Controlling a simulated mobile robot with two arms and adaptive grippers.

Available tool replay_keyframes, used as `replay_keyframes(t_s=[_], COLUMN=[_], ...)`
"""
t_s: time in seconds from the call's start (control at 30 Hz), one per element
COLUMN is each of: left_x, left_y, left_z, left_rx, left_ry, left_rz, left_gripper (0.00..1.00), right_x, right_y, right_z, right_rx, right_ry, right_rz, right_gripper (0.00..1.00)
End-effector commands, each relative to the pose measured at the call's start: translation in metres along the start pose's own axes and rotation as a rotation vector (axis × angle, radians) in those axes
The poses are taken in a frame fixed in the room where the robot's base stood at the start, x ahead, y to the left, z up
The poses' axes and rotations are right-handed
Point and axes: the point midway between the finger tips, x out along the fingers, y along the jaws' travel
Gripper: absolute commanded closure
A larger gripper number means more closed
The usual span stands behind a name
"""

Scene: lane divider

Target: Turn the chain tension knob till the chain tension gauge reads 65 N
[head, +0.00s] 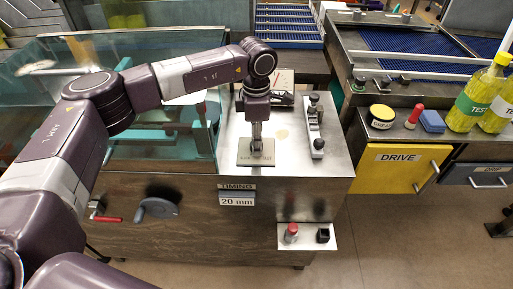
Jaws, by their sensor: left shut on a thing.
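My left gripper (257,146) points down from above onto a small square plate (243,158) on the steel top of the cabinet. It is shut on a small grey knob at the plate, mostly hidden by the fingers; I take it for the chain tension knob, though no label for it is readable. A pale dial (285,79) with a reddish mark, likely the chain tension gauge, stands behind the gripper, partly covered by my arm. Its reading is too small to tell. My right gripper is not in view.
A block with black knobs (317,125) stands right of the plate. A "TIMING 20 mm" label (237,199), a dark crank (156,208) and a red-knobbed shelf (291,233) are on the front. A glass guard (130,70) is left; a yellow DRIVE drawer (397,169) is right.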

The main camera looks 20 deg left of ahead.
Motion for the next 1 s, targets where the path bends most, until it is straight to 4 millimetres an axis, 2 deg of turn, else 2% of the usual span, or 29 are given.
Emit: replay_keyframes(t_s=[0.03,0.3,0.93,0.97,1.0], left_x=[0.001,-0.001,-0.003,-0.003,-0.003], left_y=[0.002,0.002,0.002,0.002,0.002], left_z=[0.0,0.0,0.001,0.001,0.001], left_rx=[0.028,0.15,0.193,0.193,0.193], left_ry=[-0.003,-0.002,-0.003,-0.003,-0.003], left_rz=[0.005,0.005,0.005,0.006,0.006], left_gripper=[0.97,0.97,0.97,0.7,0.66], right_x=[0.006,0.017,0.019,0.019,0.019], right_y=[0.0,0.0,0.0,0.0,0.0], right_z=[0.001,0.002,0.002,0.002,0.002], right_rx=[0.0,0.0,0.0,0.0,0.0], right_ry=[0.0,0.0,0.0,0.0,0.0], right_rz=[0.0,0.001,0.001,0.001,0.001], right_gripper=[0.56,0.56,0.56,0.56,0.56])
